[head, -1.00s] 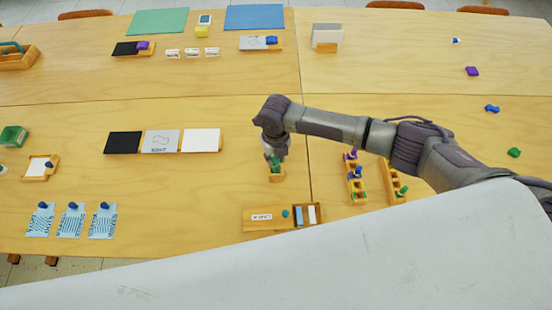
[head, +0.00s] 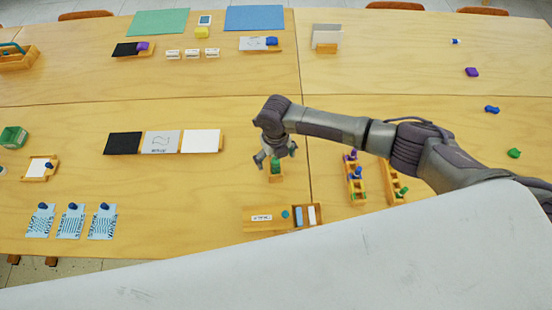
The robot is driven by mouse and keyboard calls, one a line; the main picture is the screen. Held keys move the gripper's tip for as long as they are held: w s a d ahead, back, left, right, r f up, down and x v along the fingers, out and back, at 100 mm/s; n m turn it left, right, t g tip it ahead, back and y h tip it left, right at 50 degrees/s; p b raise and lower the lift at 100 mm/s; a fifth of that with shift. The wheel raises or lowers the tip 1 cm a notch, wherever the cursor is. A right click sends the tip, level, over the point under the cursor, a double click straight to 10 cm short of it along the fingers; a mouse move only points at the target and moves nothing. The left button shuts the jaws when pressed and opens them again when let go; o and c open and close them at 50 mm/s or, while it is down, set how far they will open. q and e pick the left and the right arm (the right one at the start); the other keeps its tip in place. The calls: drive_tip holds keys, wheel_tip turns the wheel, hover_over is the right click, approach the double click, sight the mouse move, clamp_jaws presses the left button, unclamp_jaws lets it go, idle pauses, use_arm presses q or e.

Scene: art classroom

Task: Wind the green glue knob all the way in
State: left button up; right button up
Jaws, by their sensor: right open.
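My right gripper (head: 275,156) is open, pointing down over a small wooden holder (head: 276,178) near the middle of the table. Its fingers are spread to the left and right. A bit of green (head: 276,167) shows in the holder just below the fingers; it looks like the green glue piece. The gripper hides most of it, so I cannot tell the knob's position or whether the fingers touch it. My left gripper is not in view.
A wooden box (head: 258,224) with a label stands in front of the holder. Two racks (head: 356,184) (head: 392,183) with small coloured pieces stand to the right, below my arm. A row of black, grey and white panels (head: 201,141) lies to the left.

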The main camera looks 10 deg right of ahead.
drive_tip(key=shift+r+m+p, duration=0.1)
drive_tip(key=shift+m+p, duration=0.5)
drive_tip(key=shift+m, duration=0.5)
drive_tip(key=m+p, duration=0.1)
drive_tip(key=m, duration=0.1)
drive_tip(key=shift+m, duration=0.4)
drive_tip(key=m+p, duration=0.2)
drive_tip(key=m, duration=0.1)
drive_tip(key=shift+m, duration=0.4)
drive_tip(key=shift+m+p, duration=0.4)
drive_tip(key=shift+m, duration=1)
drive_tip(key=c, duration=1.6)
drive_tip(key=shift+o, duration=0.2)
